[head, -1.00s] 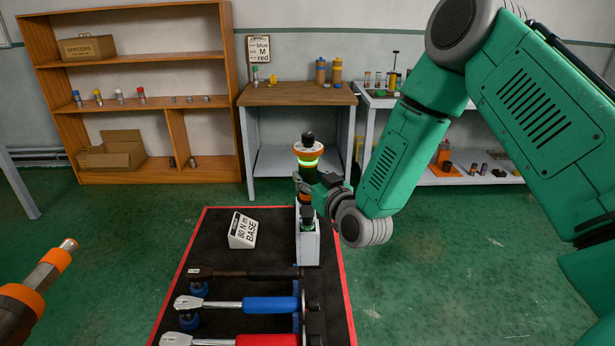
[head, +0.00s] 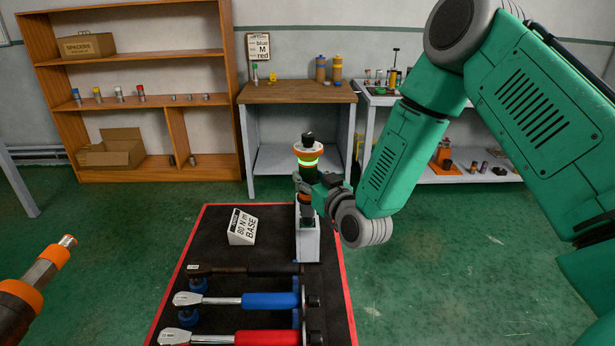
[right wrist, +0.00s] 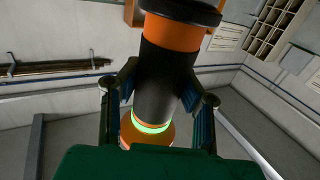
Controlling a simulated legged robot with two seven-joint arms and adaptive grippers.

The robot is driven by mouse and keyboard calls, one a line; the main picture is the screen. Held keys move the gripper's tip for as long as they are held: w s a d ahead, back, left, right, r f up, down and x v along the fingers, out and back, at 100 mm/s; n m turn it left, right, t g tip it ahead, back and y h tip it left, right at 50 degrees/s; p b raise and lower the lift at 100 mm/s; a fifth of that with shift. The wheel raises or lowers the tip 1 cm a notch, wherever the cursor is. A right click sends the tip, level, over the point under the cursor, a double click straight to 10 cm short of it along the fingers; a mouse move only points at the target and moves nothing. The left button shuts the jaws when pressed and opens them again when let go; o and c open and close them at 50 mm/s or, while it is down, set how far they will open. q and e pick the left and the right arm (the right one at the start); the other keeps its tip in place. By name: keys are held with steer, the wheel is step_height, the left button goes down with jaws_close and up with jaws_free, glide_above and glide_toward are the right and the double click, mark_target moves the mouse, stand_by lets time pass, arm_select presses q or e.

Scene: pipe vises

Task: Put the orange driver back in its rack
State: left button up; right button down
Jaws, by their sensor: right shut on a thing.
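The orange driver (head: 309,151) is upright, with a black cap, an orange collar and a glowing green ring. My right gripper (head: 308,186) is shut around its dark body. In the right wrist view the driver (right wrist: 166,80) stands between the two fingers (right wrist: 160,92), with a broad orange band and a black end. Below it in the head view stands a narrow white, box-like holder (head: 308,243), apparently the rack. The driver is lined up over it. My left gripper is not in view.
The holder stands on a black, red-edged mat (head: 208,245). A white "80 N m BASE" label block (head: 242,227) is to its left. Blue-handled (head: 270,301) and red-handled (head: 265,338) wrenches lie in front. An orange and grey metal-tipped object (head: 35,278) is at lower left.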

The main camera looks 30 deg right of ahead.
mark_target(309, 215)
steer(key=shift+f+b, duration=2.8)
steer(key=shift+f, duration=0.7)
stand_by(2.2)
steer(key=shift+f, duration=0.15)
stand_by(1.0)
steer(key=c, duration=1)
jaws_free()
steer(key=shift+s+f, duration=0.1)
steer(key=shift+s, duration=0.2)
steer(key=s, duration=1.1)
steer(key=shift+s+a, duration=0.15)
steer(key=shift+a, duration=0.2)
